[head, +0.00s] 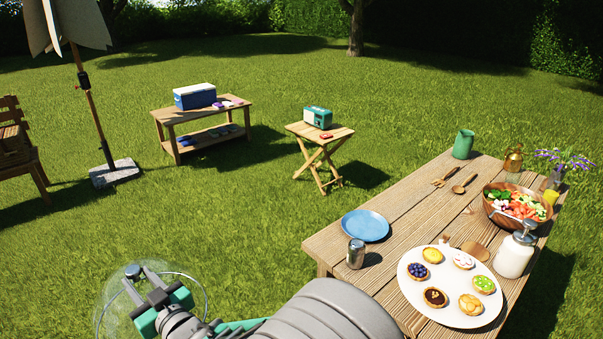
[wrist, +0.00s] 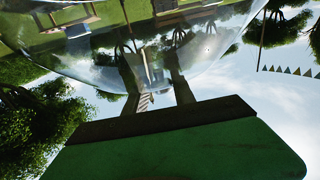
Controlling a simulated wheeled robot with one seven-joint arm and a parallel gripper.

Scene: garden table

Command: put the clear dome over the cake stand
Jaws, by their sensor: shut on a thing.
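The clear dome (head: 113,308) is at the lower left of the head view, out over the grass and away from the table. My gripper (head: 139,278) is shut on its top, near a small dark knob. The dome also fills the upper part of the wrist view (wrist: 211,62), with the two fingers (wrist: 152,85) against it. The cake stand (head: 414,297) appears as a round white plate bearing several small tarts, on the table's near part. Its foot is not visible. The dome is well to the left of it, and nothing covers the tarts.
The wooden table (head: 403,222) also holds a blue plate (head: 365,226), a metal can (head: 355,254), a white pump bottle (head: 515,252), a salad bowl (head: 488,211) and a green pitcher (head: 463,144). The can and bottle stand close to the cake stand. Open grass lies left of the table.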

